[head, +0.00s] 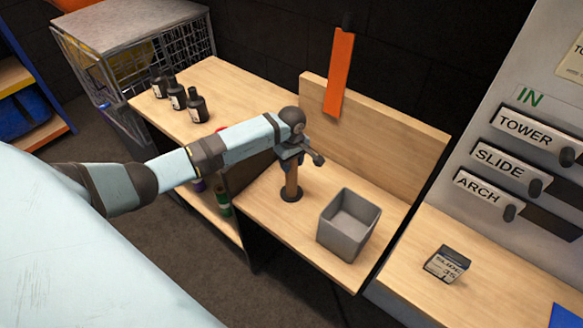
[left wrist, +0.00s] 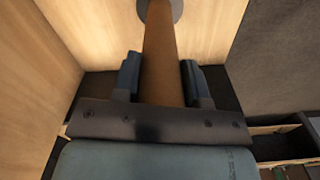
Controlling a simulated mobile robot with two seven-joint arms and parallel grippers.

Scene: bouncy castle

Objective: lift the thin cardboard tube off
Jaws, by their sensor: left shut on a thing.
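The thin cardboard tube (head: 291,178) is brown and stands upright on a dark round base (head: 291,194) on the wooden bench. My left gripper (head: 290,158) is around the tube's upper part, shut on it. In the left wrist view the tube (left wrist: 162,50) runs between the two blue-grey fingers of my left gripper (left wrist: 163,82), towards a grey round base (left wrist: 176,8) at the top edge. The tube's top end is hidden by my gripper in the head view. My right gripper is not in view.
A grey open box (head: 349,224) stands right of the tube on the bench (head: 262,205). A wooden backboard (head: 385,140) rises behind. Black bottles (head: 196,105) stand at the back left. A small labelled box (head: 447,264) lies on the right-hand counter, under the lever panel (head: 500,160).

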